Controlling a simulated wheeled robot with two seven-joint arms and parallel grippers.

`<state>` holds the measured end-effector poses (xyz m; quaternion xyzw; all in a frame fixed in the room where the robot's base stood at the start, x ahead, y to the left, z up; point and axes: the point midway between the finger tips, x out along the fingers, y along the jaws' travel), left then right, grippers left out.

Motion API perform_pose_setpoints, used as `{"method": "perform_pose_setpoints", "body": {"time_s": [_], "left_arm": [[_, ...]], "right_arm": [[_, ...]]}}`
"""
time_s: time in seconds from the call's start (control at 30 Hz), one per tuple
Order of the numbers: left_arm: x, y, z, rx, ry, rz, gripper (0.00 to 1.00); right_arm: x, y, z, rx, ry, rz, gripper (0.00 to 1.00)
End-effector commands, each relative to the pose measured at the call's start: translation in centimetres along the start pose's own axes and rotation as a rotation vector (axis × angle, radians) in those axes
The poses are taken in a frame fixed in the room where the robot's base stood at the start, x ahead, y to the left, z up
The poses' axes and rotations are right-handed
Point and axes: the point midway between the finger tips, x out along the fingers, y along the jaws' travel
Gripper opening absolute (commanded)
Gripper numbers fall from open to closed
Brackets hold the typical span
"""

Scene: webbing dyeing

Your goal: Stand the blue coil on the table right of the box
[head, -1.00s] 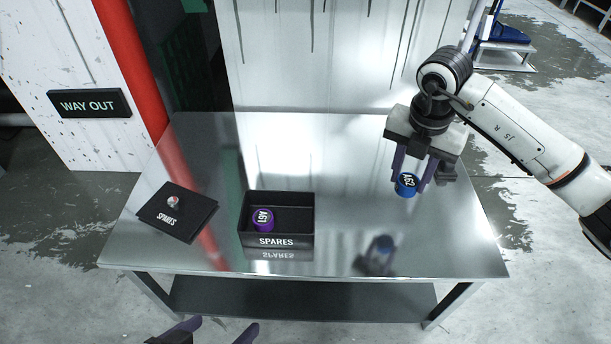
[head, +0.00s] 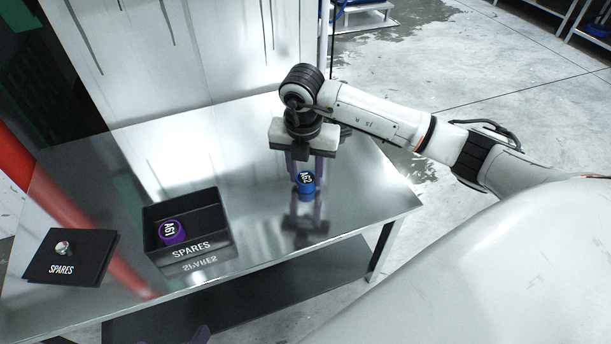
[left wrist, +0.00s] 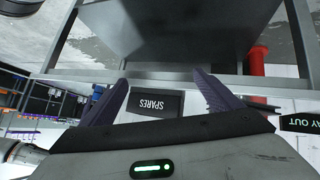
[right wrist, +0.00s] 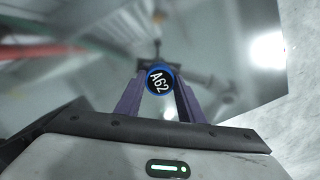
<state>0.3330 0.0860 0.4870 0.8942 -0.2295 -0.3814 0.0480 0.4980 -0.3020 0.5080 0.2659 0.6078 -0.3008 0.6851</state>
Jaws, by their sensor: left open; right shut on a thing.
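The blue coil (head: 305,183), with a black face marked A62, is held between the fingers of my right gripper (head: 305,174), to the right of the box. It is low over the shiny table (head: 340,215); I cannot tell whether it touches. In the right wrist view the coil (right wrist: 158,80) sits between the fingertips, its label facing the camera. The open black box (head: 205,246), labelled SPARES, holds a purple coil (head: 173,232). My left gripper (left wrist: 163,88) is open and empty in the left wrist view, low at the table's front side.
A black lid (head: 82,270) labelled SPARES, with a silver knob (head: 63,247), lies left of the box. A dark lower shelf (head: 250,290) runs under the table. The tabletop around the blue coil is clear.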

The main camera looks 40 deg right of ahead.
Motion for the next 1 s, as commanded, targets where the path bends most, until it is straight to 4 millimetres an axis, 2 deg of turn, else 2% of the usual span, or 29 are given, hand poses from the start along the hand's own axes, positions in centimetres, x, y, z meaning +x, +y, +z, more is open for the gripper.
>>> {"method": "perform_pose_setpoints", "body": {"time_s": [0.1, 0.37, 0.4, 0.47, 0.5, 0.83, 1.0], "left_arm": [[-0.3, 0.2, -0.5, 0.001, 0.013, 0.005, 0.85], [-0.1, 0.2, -0.1, -0.003, 0.008, 0.006, 0.85], [-0.2, 0.3, -0.1, -0.003, 0.007, 0.006, 0.85], [-0.2, 0.3, 0.0, -0.004, 0.005, 0.006, 0.85], [-0.2, 0.3, 0.0, -0.005, 0.005, 0.006, 0.85], [-0.3, 0.3, -0.1, -0.003, 0.002, 0.004, 0.85], [-0.6, -0.1, 0.1, 0.008, -0.025, -0.017, 0.85]], "right_arm": [[-0.1, 0.1, 0.1, 0.000, -0.002, 0.002, 0.13], [0.4, 0.0, 0.0, -0.001, -0.001, 0.002, 0.13], [0.3, 0.0, 0.0, -0.001, -0.001, 0.002, 0.41], [0.3, 0.0, 0.0, -0.001, -0.001, 0.002, 0.52], [0.3, 0.0, 0.0, -0.001, -0.001, 0.001, 0.54], [-0.2, 0.0, 0.1, -0.001, -0.001, 0.002, 0.54], [-2.9, 0.1, 0.1, -0.002, -0.002, 0.004, 0.54]]}}
